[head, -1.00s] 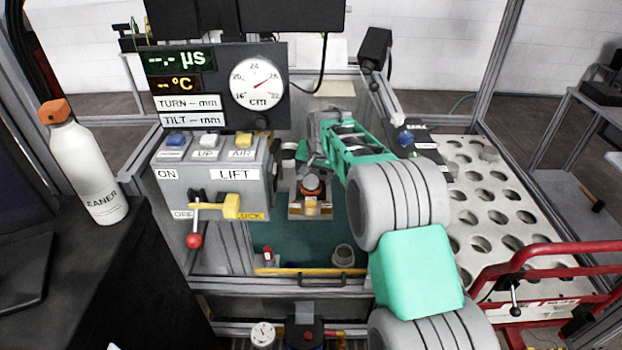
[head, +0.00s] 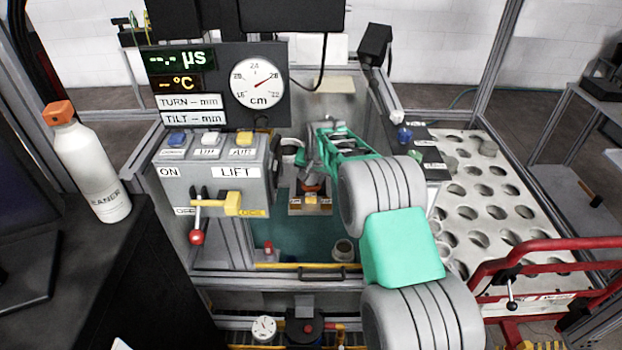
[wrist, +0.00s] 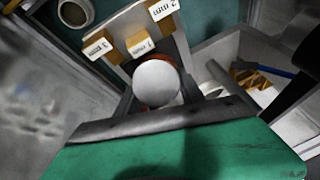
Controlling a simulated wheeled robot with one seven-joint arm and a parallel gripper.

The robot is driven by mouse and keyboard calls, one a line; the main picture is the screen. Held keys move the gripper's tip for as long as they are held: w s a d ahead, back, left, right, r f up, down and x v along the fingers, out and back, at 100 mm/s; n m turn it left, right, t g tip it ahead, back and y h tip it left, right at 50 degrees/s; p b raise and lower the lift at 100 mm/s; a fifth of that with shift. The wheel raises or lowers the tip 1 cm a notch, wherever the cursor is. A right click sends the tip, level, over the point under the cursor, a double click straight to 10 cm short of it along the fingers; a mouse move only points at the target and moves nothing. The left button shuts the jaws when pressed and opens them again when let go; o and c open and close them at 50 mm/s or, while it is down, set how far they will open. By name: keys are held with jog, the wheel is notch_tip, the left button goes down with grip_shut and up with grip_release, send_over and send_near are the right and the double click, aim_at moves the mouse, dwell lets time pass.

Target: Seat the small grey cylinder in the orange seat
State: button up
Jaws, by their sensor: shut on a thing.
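The small grey cylinder (wrist: 157,83) shows in the wrist view as a pale round top between my fingers. The orange seat (head: 312,185) is in the bay in the middle of the head view, and its rim (wrist: 172,62) shows behind the cylinder in the wrist view. My gripper (wrist: 157,92) is shut on the cylinder, which lines up over the seat in the wrist view. The cylinder's lower end is hidden, so I cannot tell whether it is in the seat or above it. In the head view my gripper (head: 311,172) hides much of the seat.
Yellow blocks with labels (wrist: 137,44) sit beside the seat on a pale plate. A grey cup (head: 343,249) stands on the green floor. The lift panel (head: 215,180) is at the left. A perforated white table (head: 500,190) and red rail (head: 540,255) are at the right.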

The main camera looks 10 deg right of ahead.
grip_shut()
jog(key=shift+w+r, duration=0.1)
jog(key=shift+r, duration=0.05)
dwell(0.4)
